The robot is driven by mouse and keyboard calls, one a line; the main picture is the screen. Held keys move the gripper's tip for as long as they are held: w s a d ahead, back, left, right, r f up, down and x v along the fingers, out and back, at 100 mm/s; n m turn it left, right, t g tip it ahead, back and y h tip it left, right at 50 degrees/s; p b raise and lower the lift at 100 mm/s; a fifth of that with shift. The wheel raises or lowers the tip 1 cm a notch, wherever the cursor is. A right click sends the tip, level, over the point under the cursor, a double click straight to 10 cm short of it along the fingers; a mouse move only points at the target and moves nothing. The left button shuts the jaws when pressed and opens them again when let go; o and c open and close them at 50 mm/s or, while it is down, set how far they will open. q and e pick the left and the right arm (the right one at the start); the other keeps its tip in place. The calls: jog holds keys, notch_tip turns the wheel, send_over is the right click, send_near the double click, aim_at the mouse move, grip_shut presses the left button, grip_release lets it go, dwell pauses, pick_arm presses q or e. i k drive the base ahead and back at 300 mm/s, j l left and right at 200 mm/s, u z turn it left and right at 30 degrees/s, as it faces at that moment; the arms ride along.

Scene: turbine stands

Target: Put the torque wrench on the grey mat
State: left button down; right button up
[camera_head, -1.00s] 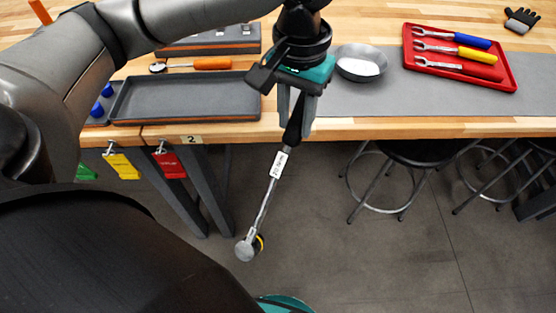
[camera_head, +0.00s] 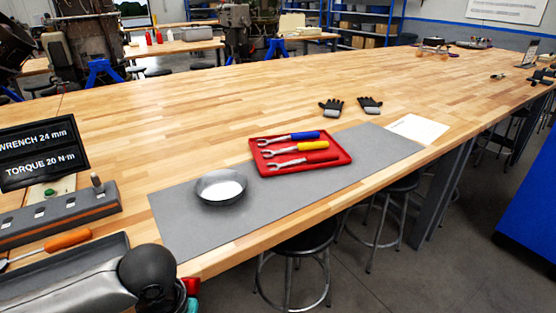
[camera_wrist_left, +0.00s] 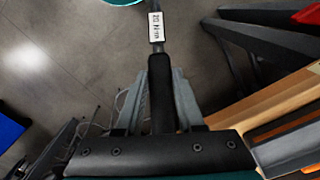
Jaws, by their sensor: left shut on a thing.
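The torque wrench (camera_wrist_left: 160,90) shows in the left wrist view, with a black handle and a white label reading 20 N·m. My left gripper (camera_wrist_left: 160,105) is shut on the handle, with a grey finger on either side. Below it I see the floor, and the bench edge is to the right. In the head view my left arm enters at the bottom left; its gripper and the wrench are mostly below the frame. The grey mat (camera_head: 275,208) lies along the bench's near edge. My right gripper is not in view.
On the mat are a round metal dish (camera_head: 221,188) and a red tray (camera_head: 342,156) with three coloured-handled wrenches. A white sheet (camera_head: 417,129) overlaps its far right end; black gloves (camera_head: 369,105) lie behind. The mat is bare around the dish. Stools (camera_head: 300,250) stand under the front edge.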

aim_at(367, 132)
jog(key=i+l, duration=0.15)
jog(key=l, duration=0.2)
jog(key=i+l, duration=0.15)
jog(key=l, duration=0.2)
jog(key=i+l, duration=0.1)
jog(key=l, duration=0.3)
jog(key=i+l, duration=0.15)
jog(key=l, duration=0.2)
jog(key=i+l, duration=0.15)
jog(key=l, duration=0.2)
jog(key=i+l+u, duration=0.1)
jog(key=l, duration=0.25)
